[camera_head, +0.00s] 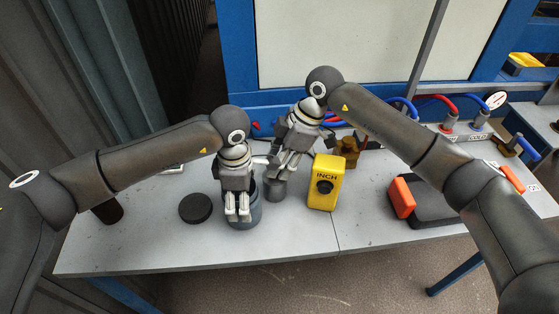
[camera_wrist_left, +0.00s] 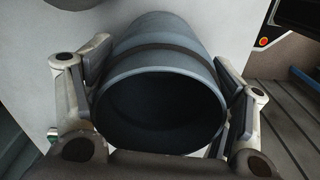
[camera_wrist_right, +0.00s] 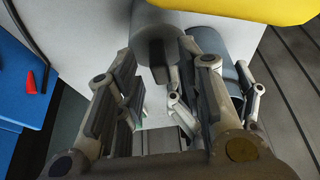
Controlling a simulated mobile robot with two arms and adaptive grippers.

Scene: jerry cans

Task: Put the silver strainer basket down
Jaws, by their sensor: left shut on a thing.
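The silver strainer basket (camera_head: 275,190) appears to stand on the table, right of the blue-grey canister (camera_head: 243,216); part of it is hidden by my right gripper (camera_head: 285,168). In the right wrist view the basket (camera_wrist_right: 178,22) shows as a grey cylinder with a dark handle. The handle lies between my right fingers, with a gap visible at the sides, so this gripper looks open. My left gripper (camera_head: 238,212) is shut on the canister, one finger on each side of its wall. In the left wrist view the canister (camera_wrist_left: 160,62) has an open, dark mouth.
A yellow INCH button box (camera_head: 325,185) stands just right of the basket. A round black lid (camera_head: 195,208) lies left of the canister. A brown object (camera_head: 348,152) is behind the box. A dark case with orange parts (camera_head: 430,203) lies farther right. The table's front strip is clear.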

